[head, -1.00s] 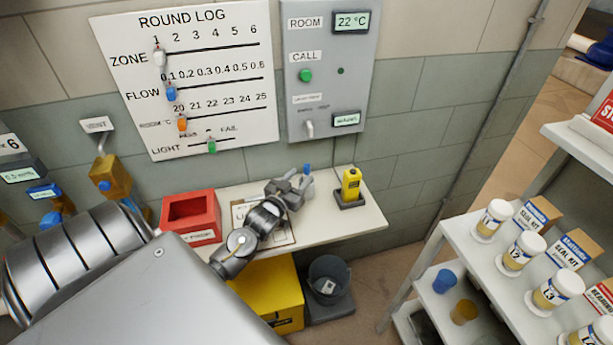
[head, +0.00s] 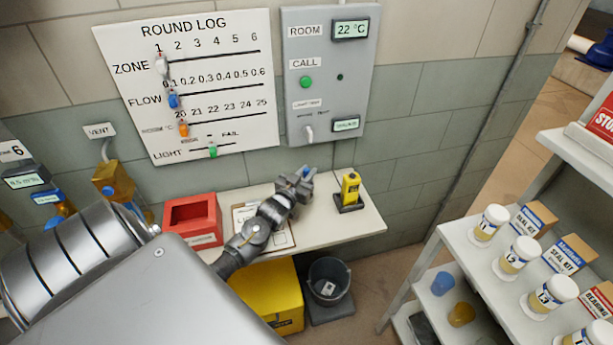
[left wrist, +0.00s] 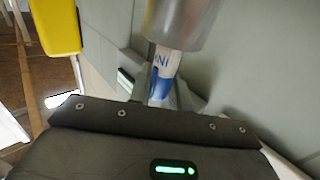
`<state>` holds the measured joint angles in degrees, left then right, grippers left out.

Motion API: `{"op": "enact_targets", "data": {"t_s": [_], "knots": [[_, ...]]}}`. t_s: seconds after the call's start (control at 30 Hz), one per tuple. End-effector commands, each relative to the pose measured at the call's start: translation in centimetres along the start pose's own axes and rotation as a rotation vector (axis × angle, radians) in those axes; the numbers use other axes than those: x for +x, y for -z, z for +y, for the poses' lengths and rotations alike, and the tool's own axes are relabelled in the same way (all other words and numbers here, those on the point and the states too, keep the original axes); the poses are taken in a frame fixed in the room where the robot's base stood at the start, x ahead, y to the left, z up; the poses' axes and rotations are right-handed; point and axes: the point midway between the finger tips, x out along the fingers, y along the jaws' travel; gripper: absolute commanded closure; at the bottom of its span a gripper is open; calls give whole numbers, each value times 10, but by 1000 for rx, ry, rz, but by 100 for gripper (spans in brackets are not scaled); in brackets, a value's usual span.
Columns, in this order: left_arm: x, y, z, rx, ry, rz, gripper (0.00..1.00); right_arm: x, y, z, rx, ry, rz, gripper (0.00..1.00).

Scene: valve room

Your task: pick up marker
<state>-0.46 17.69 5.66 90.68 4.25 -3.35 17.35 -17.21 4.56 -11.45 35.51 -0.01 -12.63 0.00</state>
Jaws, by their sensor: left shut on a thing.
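The marker shows in the left wrist view as a white and blue barrel (left wrist: 162,75) with part of a printed word on it. Its blue end (head: 306,171) shows at my gripper in the head view. My left gripper (head: 300,180) is over the back of the white wall shelf and is shut on the marker; its fingers also show in the left wrist view (left wrist: 160,100). A metal cup (left wrist: 182,22) meets the marker's far end there; I cannot tell how far the marker sits inside it. In the head view my gripper hides the cup. My right gripper is not in view.
The white shelf (head: 345,226) holds a red open box (head: 192,218), a clipboard (head: 243,213) and a yellow handset (head: 350,188) close right of my gripper. A yellow box (head: 272,295) and a grey bucket (head: 328,280) stand below. A rack (head: 465,240) with jars is at right.

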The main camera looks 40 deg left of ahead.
Motion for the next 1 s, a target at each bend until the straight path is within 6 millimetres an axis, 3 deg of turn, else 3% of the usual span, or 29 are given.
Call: {"op": "enact_targets", "data": {"t_s": [0.43,0.8,1.0], "knots": [[-3,6,3,-2,-1,2,100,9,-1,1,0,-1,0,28],[-3,72,3,0,-1,6,100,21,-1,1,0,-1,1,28],[-35,67,36,-6,-3,1,100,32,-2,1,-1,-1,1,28]]}}
